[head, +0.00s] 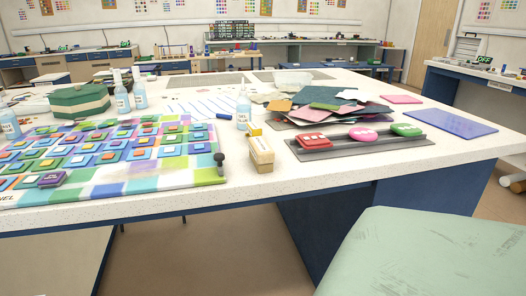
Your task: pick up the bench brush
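A small block-shaped object in pale wood and cream (261,155) stands near the front edge of the white worktop, right of the coloured glass panel. It may be the bench brush, but it is too small to tell bristles or a handle for certain. A small yellow piece (254,129) is just behind it. My gripper is not in view, and nothing is seen touching the block.
The worktop (235,192) is crowded. Left is a tile-covered glass panel (120,183) with a dark knob (219,160); spray bottles (243,110) stand behind. Right are coloured sheets (330,97) and a grey tray (400,147). A pale green scuffed surface (425,255) fills the lower right.

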